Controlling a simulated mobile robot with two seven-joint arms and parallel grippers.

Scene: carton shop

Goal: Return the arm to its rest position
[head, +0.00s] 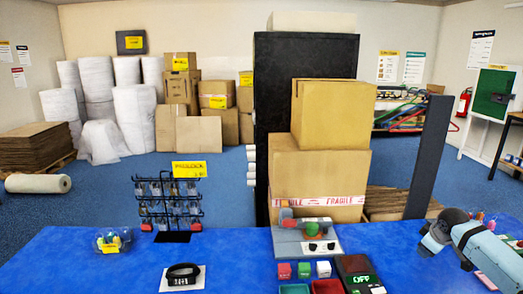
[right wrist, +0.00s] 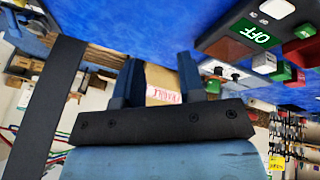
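My right gripper (head: 446,243) is at the right side of the head view, over the right part of the blue table (head: 230,262), with its light blue arm coming in from the right. In the right wrist view the two dark fingers of the right gripper (right wrist: 159,68) stand apart with nothing between them; a carton shows far behind the gap. My left gripper and left arm are not in view.
A device with an OFF display (head: 358,280), small coloured blocks (head: 303,270) and a grey machine (head: 307,240) stand left of my right gripper. A wire rack (head: 168,207) and black band (head: 182,274) are farther left. A dark post (head: 428,155) rises behind the table near the gripper.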

